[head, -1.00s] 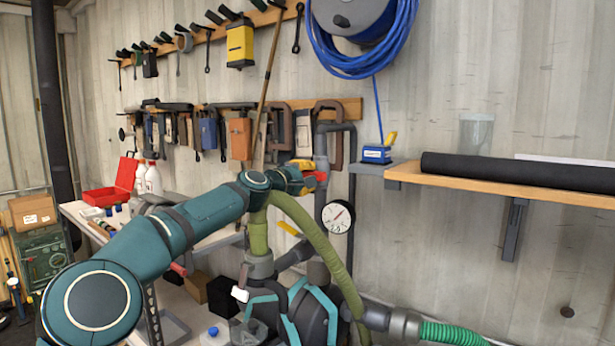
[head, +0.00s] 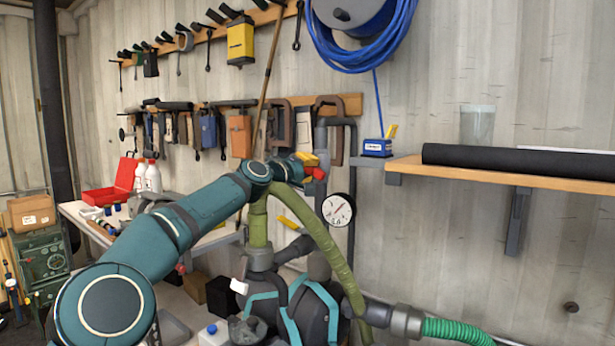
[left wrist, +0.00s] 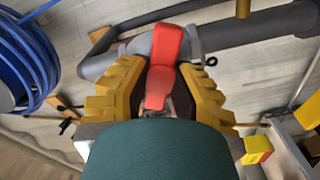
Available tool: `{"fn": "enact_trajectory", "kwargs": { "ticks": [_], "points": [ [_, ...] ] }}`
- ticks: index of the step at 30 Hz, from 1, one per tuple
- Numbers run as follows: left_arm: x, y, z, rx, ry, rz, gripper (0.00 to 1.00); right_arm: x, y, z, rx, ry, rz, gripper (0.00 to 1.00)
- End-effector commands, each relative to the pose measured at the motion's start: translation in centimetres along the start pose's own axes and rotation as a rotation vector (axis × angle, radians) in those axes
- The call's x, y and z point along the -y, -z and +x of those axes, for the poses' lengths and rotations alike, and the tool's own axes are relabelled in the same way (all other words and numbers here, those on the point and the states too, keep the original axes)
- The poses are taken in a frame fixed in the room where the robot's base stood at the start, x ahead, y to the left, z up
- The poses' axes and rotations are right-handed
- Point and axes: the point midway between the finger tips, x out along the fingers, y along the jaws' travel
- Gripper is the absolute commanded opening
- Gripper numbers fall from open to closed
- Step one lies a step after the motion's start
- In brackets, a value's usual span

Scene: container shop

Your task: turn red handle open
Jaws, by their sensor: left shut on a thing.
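The red handle (left wrist: 163,55) shows in the left wrist view, mounted at a grey pipe (left wrist: 120,56). My left gripper (left wrist: 160,76) has its yellow fingers shut on it, one on each side. In the head view only a small red piece of the handle (head: 317,173) shows beside my left gripper (head: 308,160). The gripper and arm hide much of the valve there. My right gripper is not in view.
A pressure gauge (head: 338,210) and a thick green hose (head: 325,245) are close below my gripper. A wooden shelf (head: 480,177) with a black roll (head: 520,166) juts out at right. A blue hose reel (head: 360,30) hangs above.

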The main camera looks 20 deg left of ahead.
Motion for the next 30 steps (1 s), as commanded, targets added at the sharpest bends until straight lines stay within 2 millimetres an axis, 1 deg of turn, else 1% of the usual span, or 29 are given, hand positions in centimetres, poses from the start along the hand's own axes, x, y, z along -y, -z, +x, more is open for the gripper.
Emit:
{"fn": "enact_trajectory", "kwargs": {
  "ticks": [1,3,12,21,30],
  "points": [
    [0.0,-0.1,0.0,-0.003,-0.004,0.044,0.00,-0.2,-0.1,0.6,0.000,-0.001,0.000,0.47],
    [0.0,0.0,0.0,-0.004,-0.003,0.110,0.00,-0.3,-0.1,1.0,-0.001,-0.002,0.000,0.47],
    [-0.1,0.0,0.0,-0.004,-0.003,0.396,0.00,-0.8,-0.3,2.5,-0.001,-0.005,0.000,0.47],
    [-0.1,0.1,0.0,-0.005,-0.002,0.680,0.00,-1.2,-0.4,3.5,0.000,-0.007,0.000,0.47],
    [-0.1,0.0,0.0,-0.004,-0.002,0.928,0.00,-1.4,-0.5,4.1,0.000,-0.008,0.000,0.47]
  ]
}}
